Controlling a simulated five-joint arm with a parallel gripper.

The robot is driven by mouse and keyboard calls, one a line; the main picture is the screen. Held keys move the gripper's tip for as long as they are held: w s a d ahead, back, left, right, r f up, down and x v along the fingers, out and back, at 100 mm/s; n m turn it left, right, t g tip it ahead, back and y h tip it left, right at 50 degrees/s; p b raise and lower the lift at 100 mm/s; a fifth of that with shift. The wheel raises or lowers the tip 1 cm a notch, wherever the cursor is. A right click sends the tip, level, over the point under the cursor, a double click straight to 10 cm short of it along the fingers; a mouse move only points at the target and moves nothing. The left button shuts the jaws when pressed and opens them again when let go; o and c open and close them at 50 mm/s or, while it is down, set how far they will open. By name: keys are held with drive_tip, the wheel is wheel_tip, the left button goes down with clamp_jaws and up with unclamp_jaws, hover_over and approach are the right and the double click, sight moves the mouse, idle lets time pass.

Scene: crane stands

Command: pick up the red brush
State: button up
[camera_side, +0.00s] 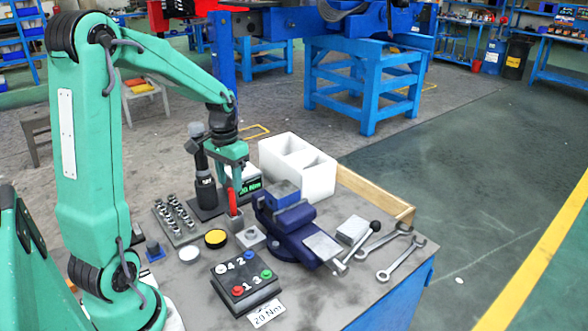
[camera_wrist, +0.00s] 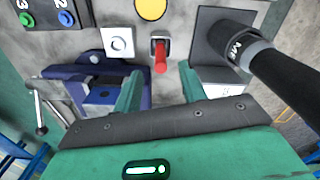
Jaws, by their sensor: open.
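The red brush (camera_side: 232,202) stands roughly upright on the workbench, between the black torque tester and the blue vise. In the wrist view the red brush (camera_wrist: 160,58) pokes up from a small square base or holder, just beyond the fingertips and roughly centred between them. My gripper (camera_side: 236,182) points down over it in the side view. Its two green fingers (camera_wrist: 160,88) are apart with nothing held between them. Whether the fingers reach down beside the brush is hard to tell. The lower part of the brush is partly hidden.
The blue vise (camera_side: 295,228) stands close on one side, also in the wrist view (camera_wrist: 100,90). The black tester (camera_side: 205,190) is close on the other. A white two-compartment bin (camera_side: 318,180), a socket rack (camera_side: 178,222), a button box (camera_side: 245,287) and wrenches (camera_side: 385,250) surround them.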

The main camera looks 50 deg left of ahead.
sight(231, 189)
drive_tip(key=shift+f, duration=0.75)
drive_tip(key=shift+f, duration=0.1)
drive_tip(key=shift+w+f, duration=0.1)
drive_tip(key=shift+f, duration=2.4)
drive_tip(key=shift+c, duration=0.2)
clamp_jaws()
